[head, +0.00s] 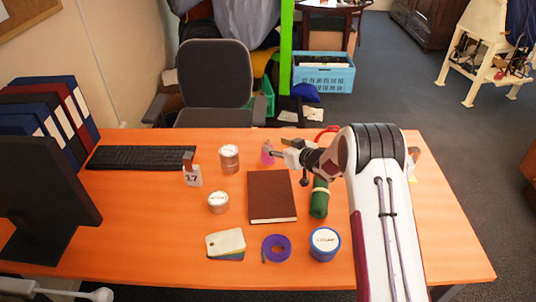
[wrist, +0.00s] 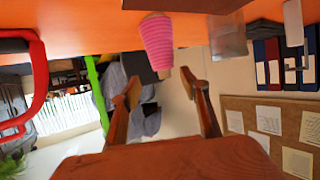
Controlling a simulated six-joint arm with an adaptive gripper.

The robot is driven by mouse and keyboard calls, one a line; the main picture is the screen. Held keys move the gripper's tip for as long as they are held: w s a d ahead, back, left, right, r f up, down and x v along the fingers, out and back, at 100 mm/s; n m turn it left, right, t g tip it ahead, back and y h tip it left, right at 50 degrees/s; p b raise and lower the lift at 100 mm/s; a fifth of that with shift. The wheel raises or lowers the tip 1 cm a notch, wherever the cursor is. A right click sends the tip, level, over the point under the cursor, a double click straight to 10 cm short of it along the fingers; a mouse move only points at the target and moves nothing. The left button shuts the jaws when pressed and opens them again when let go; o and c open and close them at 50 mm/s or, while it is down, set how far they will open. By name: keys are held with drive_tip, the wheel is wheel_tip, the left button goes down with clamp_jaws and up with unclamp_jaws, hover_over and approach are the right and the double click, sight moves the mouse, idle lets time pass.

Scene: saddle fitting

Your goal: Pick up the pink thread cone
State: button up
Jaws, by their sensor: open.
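The pink thread cone (head: 267,153) stands on the orange desk near its far edge, partly hidden by my gripper in the head view. In the wrist view, where the scene is upside down, the ribbed pink cone (wrist: 157,42) hangs from the desk surface at the top centre. My gripper (head: 276,153) is beside the cone, on its right in the head view. In the wrist view its two brown fingers (wrist: 160,86) are spread apart, with the cone beyond their tips and roughly in line with the gap. Nothing is between the fingers.
A copper-coloured tin (head: 229,158) stands left of the cone. A brown book (head: 271,196) lies in front of it, with a green roll (head: 319,198) to the book's right. A red curved object (head: 326,133) is behind my gripper. A chair (head: 214,75) stands beyond the desk.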

sight(269, 142)
drive_tip(key=shift+w+a, duration=0.1)
drive_tip(key=shift+w+a+f, duration=0.15)
drive_tip(key=shift+w+a, duration=0.4)
drive_tip(key=shift+a, duration=0.05)
drive_tip(key=shift+w+a+f, duration=0.15)
drive_tip(key=shift+w+a, duration=0.35)
drive_tip(key=shift+a, duration=0.05)
drive_tip(key=shift+x, duration=0.95)
clamp_jaws()
